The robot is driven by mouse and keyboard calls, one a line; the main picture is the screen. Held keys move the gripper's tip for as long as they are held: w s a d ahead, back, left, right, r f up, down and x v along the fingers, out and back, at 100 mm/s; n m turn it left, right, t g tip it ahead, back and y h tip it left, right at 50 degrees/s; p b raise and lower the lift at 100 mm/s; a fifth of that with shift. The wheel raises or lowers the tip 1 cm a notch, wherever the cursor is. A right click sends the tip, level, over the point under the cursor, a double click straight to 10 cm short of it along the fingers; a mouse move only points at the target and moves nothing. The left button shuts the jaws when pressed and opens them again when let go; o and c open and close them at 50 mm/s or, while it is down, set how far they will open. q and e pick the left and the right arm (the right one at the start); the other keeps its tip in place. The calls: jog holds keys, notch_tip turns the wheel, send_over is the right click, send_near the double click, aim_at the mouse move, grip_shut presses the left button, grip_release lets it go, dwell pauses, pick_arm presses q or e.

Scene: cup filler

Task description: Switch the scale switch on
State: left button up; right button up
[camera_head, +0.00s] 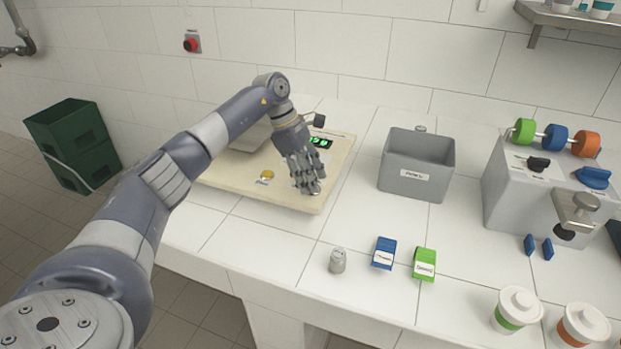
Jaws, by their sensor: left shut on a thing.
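The scale (225,182) is a wide beige slab on the white tiled counter, with a lit green display (320,143) at its back right. A round yellow button (267,175) with a small label sits on its front left part. My left gripper (311,190) reaches down to the scale's front right part, its fingers closed together. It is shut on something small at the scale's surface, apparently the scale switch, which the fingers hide. The switch's position cannot be seen. My right gripper is out of view.
A grey labelled bin (416,165) stands right of the scale. A metal weight (338,261), a blue packet (384,252) and a green packet (424,264) lie in front. A grey machine (535,190) and lidded cups (517,308) are at the right.

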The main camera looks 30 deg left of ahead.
pick_arm(q)
jog(key=shift+m, duration=0.3)
dwell(0.4)
jog(key=o, duration=1.1)
jog(key=shift+c, duration=0.2)
jog(key=w+v, duration=0.1)
jog(key=v, duration=1.1)
jog(key=shift+s, duration=0.35)
